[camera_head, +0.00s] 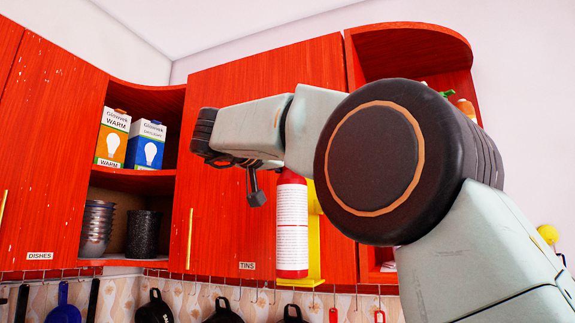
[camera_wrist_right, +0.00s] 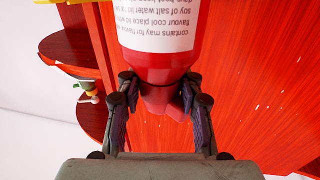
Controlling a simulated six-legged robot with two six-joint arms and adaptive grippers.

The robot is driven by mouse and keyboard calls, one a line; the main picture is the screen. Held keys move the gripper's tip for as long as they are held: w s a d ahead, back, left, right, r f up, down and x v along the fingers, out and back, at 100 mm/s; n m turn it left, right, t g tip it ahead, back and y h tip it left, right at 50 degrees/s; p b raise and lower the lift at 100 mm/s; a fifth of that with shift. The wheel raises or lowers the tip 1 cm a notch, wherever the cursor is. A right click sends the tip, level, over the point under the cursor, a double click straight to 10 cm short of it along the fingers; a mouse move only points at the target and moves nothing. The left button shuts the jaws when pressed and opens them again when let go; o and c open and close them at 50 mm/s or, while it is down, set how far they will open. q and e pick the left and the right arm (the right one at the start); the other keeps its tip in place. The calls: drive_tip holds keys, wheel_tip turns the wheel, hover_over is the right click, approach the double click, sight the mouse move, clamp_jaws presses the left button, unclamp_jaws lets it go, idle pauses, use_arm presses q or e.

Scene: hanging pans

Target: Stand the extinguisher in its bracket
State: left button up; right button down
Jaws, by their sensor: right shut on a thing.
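The extinguisher (camera_head: 292,225) is a red cylinder with a white printed label. It hangs upright in front of the red cabinet door, and its top is hidden behind my right arm. The yellow bracket (camera_head: 315,240) is just behind and to the right of it, with a ledge near its base. I cannot tell whether the base touches the ledge. In the wrist view my right gripper (camera_wrist_right: 160,80) is shut around the narrow red top of the extinguisher (camera_wrist_right: 157,68). One dark finger shows in the head view (camera_head: 256,192). My left gripper is not in view.
Red cabinets span the wall. An open shelf at left holds two light-bulb boxes (camera_head: 127,140), stacked metal bowls (camera_head: 97,228) and a dark pot (camera_head: 143,234). Pans (camera_head: 223,313) hang from hooks below. An open curved shelf (camera_head: 410,50) is at upper right, partly behind my arm.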

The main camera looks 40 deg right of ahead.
drive_tip(key=shift+w+d+r, duration=0.2)
drive_tip(key=shift+d, duration=0.15)
drive_tip(key=shift+w+d+f, duration=0.25)
drive_tip(key=shift+w+d, duration=0.1)
drive_tip(key=shift+d, duration=0.35)
drive_tip(key=shift+w+d+f, duration=0.2)
drive_tip(key=shift+w+d, duration=0.2)
drive_tip(key=shift+d, duration=0.35)
drive_tip(key=shift+w+d+f, duration=0.25)
drive_tip(key=shift+w+d, duration=0.1)
drive_tip(key=shift+d, duration=0.35)
drive_tip(key=shift+s+a+r, duration=0.1)
drive_tip(key=shift+a, duration=0.1)
drive_tip(key=shift+d+p, duration=0.15)
drive_tip(key=shift+p, duration=0.15)
